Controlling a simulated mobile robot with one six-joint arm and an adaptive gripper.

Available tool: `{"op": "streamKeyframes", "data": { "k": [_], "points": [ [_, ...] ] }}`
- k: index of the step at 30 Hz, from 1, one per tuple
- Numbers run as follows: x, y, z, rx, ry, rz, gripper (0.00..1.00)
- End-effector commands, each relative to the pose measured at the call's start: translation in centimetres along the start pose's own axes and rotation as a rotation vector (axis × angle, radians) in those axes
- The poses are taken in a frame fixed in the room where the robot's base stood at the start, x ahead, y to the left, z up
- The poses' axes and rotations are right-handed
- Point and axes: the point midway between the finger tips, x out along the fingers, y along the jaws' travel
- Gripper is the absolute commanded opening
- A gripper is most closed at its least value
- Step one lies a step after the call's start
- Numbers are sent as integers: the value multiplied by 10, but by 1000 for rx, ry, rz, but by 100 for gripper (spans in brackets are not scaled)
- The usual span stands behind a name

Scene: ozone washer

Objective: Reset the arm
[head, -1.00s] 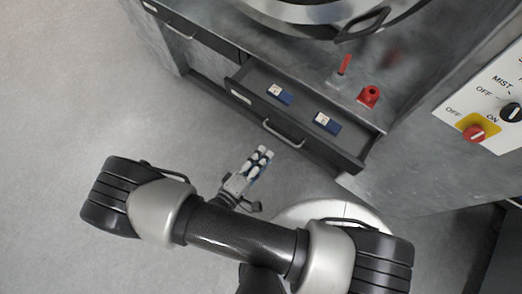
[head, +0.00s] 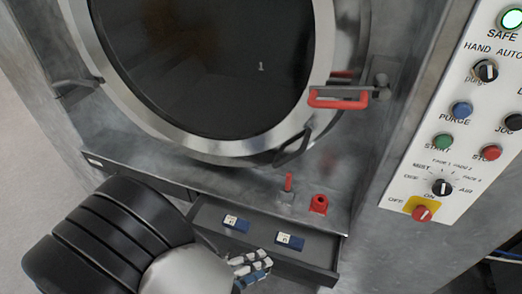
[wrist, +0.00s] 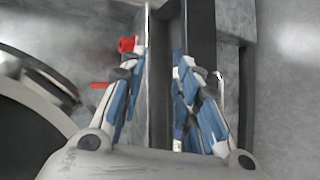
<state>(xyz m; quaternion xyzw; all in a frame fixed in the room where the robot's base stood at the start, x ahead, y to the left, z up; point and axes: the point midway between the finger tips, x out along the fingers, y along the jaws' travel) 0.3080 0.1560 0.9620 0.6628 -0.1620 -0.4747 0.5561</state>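My gripper (head: 262,264) shows low in the head view, at the front of the open drawer (head: 318,273). My arm's dark, ribbed joint fills the lower left and hides part of the drawer front. In the wrist view, the two blue-and-white fingers of my gripper (wrist: 160,58) are spread with a gap between them. I see nothing held in the gap; the drawer's edges show behind it.
Two small blue blocks (head: 236,223) (head: 290,241) lie in the drawer. A red lever (head: 289,183) and red fitting (head: 319,204) stand above it. The round door (head: 160,145) has a red handle (head: 338,102). A control panel (head: 455,130) stands right.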

Motion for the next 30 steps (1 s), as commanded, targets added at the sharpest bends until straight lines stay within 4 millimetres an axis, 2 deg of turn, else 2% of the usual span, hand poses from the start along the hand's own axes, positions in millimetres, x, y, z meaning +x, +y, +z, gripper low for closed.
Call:
{"op": "streamKeyframes", "data": {
  "k": [1,3,12,21,30],
  "points": [
    [3,22,5,37,-63,-60,30],
    [7,47,17,70,-141,-142,30],
    [14,130,73,256,-322,-527,30],
    [3,189,126,518,-242,-844,30],
    [-16,228,157,756,-8,-943,30]
  ]
}}
